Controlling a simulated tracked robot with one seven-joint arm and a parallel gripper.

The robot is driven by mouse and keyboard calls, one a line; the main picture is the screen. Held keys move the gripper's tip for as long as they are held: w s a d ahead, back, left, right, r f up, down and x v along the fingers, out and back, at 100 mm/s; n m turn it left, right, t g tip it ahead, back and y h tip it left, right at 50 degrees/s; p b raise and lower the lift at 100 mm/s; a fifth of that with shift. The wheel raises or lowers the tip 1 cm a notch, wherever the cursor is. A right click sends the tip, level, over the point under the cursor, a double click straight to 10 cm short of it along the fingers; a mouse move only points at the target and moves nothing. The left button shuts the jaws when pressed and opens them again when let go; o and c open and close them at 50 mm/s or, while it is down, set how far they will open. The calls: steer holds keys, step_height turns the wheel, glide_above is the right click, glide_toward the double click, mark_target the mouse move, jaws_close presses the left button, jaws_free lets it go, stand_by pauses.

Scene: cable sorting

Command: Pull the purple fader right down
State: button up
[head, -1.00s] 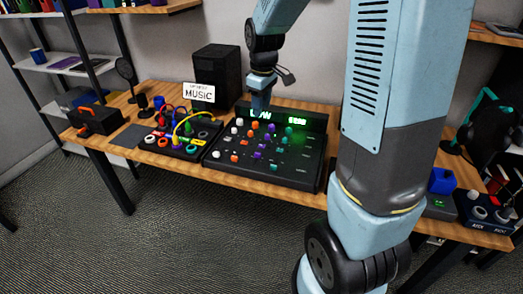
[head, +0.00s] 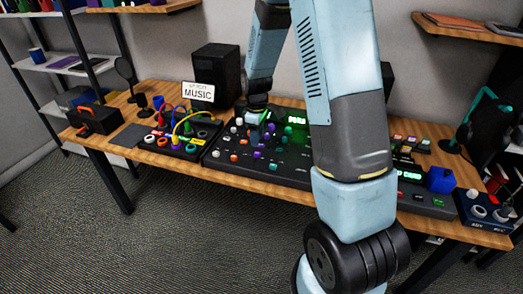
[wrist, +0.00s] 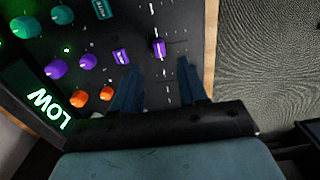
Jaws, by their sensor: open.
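The purple fader (wrist: 159,47) is a small purple cap on the black mixer panel (wrist: 185,22) in the wrist view. It sits just beyond my gripper (wrist: 159,65), roughly in line with the gap between the two fingers. The fingers are apart with nothing between them.
Orange knobs (wrist: 106,92) and teal knobs (wrist: 62,14) flank the purple row in the wrist view. A green-lit display (wrist: 50,110) reads LOW. A patch box with cables (head: 180,140) stands left of the mixer, and a black speaker (head: 217,72) behind.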

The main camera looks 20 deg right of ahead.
mark_target(257, 153)
steer(key=shift+f, duration=3.55)
steer(key=shift+c, duration=0.2)
jaws_close()
